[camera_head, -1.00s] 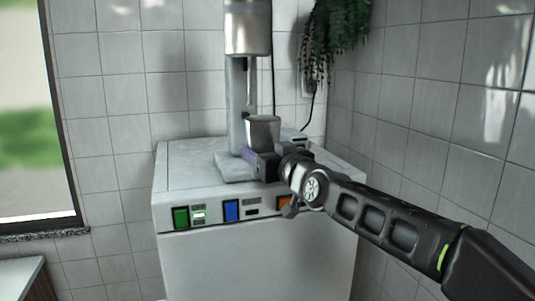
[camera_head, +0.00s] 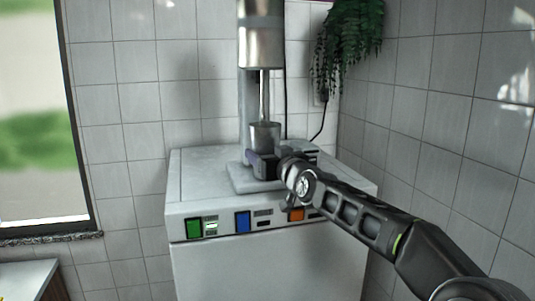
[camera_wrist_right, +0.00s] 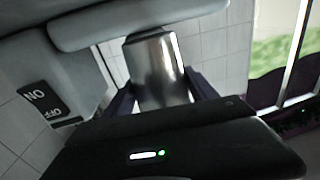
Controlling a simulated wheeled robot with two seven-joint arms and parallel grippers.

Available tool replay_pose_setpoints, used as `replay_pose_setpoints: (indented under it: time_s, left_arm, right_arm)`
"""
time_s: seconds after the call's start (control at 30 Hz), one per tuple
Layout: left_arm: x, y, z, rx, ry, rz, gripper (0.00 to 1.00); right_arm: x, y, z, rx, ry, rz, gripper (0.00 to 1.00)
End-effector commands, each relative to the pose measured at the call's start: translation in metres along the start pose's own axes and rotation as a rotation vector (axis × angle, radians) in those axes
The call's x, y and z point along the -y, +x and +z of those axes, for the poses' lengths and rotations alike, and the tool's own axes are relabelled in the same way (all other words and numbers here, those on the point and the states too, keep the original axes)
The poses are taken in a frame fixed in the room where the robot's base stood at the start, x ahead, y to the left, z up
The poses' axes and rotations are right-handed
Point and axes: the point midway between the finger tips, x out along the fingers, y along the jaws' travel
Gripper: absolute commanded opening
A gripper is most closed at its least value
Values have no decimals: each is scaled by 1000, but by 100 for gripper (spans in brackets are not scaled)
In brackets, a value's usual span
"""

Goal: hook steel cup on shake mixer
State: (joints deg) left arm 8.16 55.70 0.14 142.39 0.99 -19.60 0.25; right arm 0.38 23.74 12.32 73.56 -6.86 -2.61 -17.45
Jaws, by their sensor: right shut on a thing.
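The steel cup (camera_head: 265,133) is upright at the front of the shake mixer's grey column, low over its base. My right gripper (camera_head: 262,163) is shut on the cup's lower part from the front right. The shake mixer (camera_head: 261,40) has a metal motor head, and its thin spindle runs down to the cup's mouth. In the right wrist view the cup (camera_wrist_right: 158,68) sits between my two fingers, close to the mixer's column. Whether the cup's rim rests on any hook cannot be told. My left gripper is not in view.
The mixer's base (camera_head: 245,186) stands on a white cabinet (camera_head: 200,180) with coloured buttons on its front. A hanging plant (camera_head: 350,40) is at the upper right. Tiled walls close in behind and to the right; a window is at the left.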

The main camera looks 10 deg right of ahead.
Motion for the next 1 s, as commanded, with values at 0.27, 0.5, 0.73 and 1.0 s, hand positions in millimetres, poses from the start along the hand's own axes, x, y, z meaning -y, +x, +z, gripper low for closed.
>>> replay_pose_setpoints:
  time_s: [0.27, 0.5, 0.73, 1.0]
  left_arm:
    - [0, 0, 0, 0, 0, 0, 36]
    - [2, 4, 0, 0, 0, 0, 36]
    - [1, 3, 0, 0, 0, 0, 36]
    - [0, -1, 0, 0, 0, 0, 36]
  right_arm:
    - [0, 0, -2, -5, 0, 1, 0]
    - [0, -1, -2, -6, -1, 1, 0]
    - [0, -1, -3, -5, 0, 1, 0]
    - [0, -1, -9, -6, 0, 1, 0]
